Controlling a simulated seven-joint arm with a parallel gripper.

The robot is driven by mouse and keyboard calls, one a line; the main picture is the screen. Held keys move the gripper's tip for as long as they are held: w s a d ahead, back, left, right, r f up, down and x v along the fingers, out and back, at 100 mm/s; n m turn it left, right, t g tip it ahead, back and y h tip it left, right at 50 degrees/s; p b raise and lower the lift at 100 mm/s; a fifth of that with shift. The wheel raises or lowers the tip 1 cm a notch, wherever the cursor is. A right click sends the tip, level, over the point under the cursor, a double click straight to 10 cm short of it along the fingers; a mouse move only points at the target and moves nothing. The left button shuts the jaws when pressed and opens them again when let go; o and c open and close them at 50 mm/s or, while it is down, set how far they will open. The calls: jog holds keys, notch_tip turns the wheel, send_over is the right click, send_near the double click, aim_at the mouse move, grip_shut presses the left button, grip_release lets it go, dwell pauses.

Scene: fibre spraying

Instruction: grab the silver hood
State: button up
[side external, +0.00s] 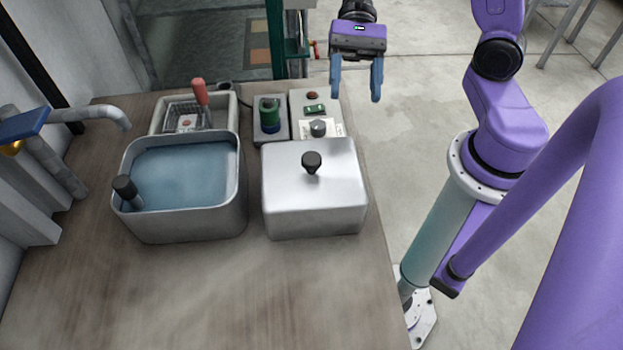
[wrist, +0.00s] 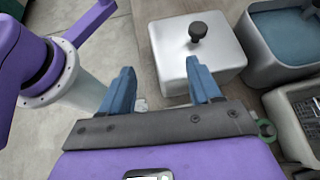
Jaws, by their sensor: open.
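The silver hood (side external: 315,197) is a box-shaped metal cover with a black knob (side external: 312,161) on top. It sits on the right part of the wooden table in the side view. In the wrist view the hood (wrist: 178,62) and its knob (wrist: 198,31) lie beyond the fingers. My gripper (side external: 356,92) has two blue fingers spread apart with nothing between them. It hangs above and behind the hood, near the table's back right edge, apart from it. The gripper also shows in the wrist view (wrist: 160,80).
A basin of bluish liquid (side external: 188,172) with a black handle stands left of the hood. The table front (side external: 200,290) is clear.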

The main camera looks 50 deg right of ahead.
jog(key=w+m+t+y, duration=0.2)
jog(key=w+m+y, duration=0.1)
jog(key=w+m, duration=0.1)
send_near(311, 158)
jog(key=x, duration=1)
jog(key=shift+f, duration=0.4)
grip_shut()
